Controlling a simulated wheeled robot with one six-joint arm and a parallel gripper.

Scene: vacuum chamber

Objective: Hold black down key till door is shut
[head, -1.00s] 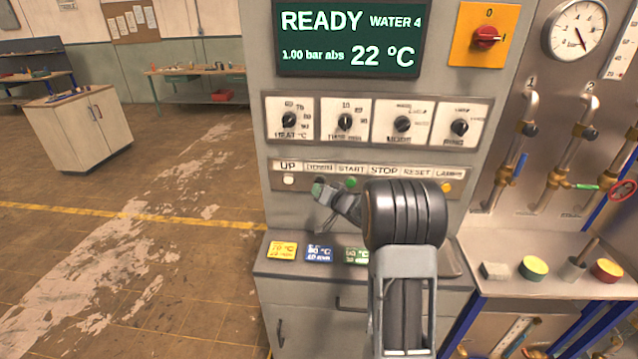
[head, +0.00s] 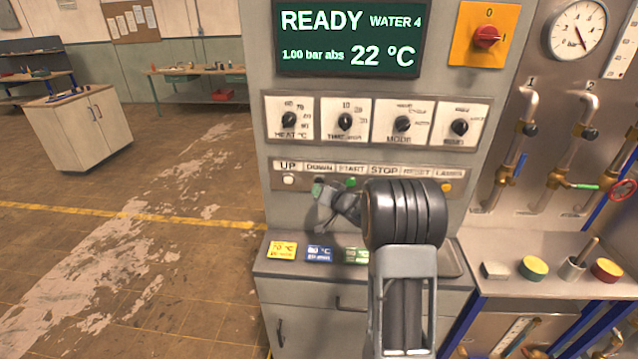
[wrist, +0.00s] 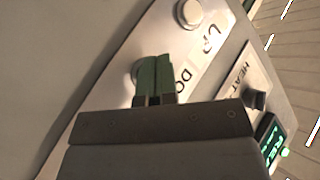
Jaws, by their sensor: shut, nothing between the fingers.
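The panel's key row has a DOWN label (head: 319,168) above the spot where my gripper (head: 318,189) sits. My gripper is shut with nothing between its green fingertips. In the wrist view the fingertips (wrist: 155,75) lie over the DOWN key's place, and a pale round rim (wrist: 137,72) shows just beside them. The black key face is hidden behind the fingers, so I cannot tell whether it is pressed in. The white UP key (head: 288,180) is just to the left. No door is clearly seen in either view.
The display (head: 349,38) reads READY, WATER 4, 1.00 bar abs, 22 °C. The START key (head: 351,182) is close on the right. Dials (head: 345,121) sit above the keys. A ledge with coloured cards (head: 319,254) is below. Open floor lies left.

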